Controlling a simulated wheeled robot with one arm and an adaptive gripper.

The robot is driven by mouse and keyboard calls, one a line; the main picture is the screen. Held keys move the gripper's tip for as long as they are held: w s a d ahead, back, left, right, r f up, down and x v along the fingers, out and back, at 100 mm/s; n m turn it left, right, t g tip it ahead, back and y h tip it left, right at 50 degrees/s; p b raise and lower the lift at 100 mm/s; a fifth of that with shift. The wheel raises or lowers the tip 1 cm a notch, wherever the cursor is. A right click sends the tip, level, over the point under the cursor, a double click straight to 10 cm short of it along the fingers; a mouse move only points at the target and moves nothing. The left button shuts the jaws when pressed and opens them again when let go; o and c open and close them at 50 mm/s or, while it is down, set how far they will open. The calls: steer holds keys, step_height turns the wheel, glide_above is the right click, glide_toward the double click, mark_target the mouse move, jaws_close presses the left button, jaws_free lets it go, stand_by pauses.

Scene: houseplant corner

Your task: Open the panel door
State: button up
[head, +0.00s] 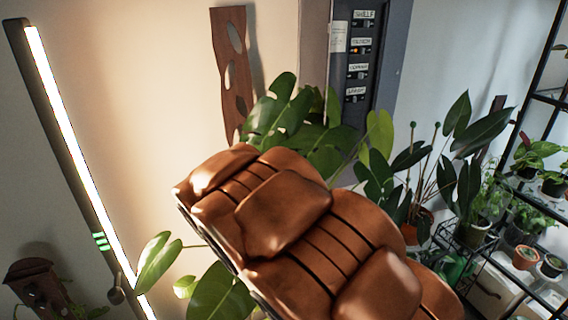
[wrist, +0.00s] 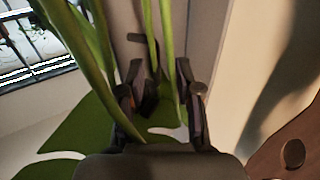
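The panel (head: 358,60) is a dark grey board on the wall at the top of the head view, with several labelled switches. A lighter upright strip (head: 314,45) stands at its left; I cannot tell whether it is the door. In the wrist view a grey panel-like surface (wrist: 203,35) lies ahead, with a small dark bracket-like part, perhaps a handle (wrist: 147,50), in front of it. My gripper (wrist: 160,82) is open, its two dark fingers apart, with green stems passing between or close to them. Contact with the handle is unclear. The head view hides my gripper behind my arm and leaves.
A large-leaved plant (head: 325,158) stands around the panel's lower part; its stems (wrist: 88,55) cross the wrist view. A perforated wooden board (head: 231,70) hangs left of the panel. A lit tube lamp (head: 75,145) leans at left. A plant rack (head: 545,97) stands at right.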

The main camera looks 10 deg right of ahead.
steer(key=v, duration=1)
steer(key=shift+s, duration=0.1)
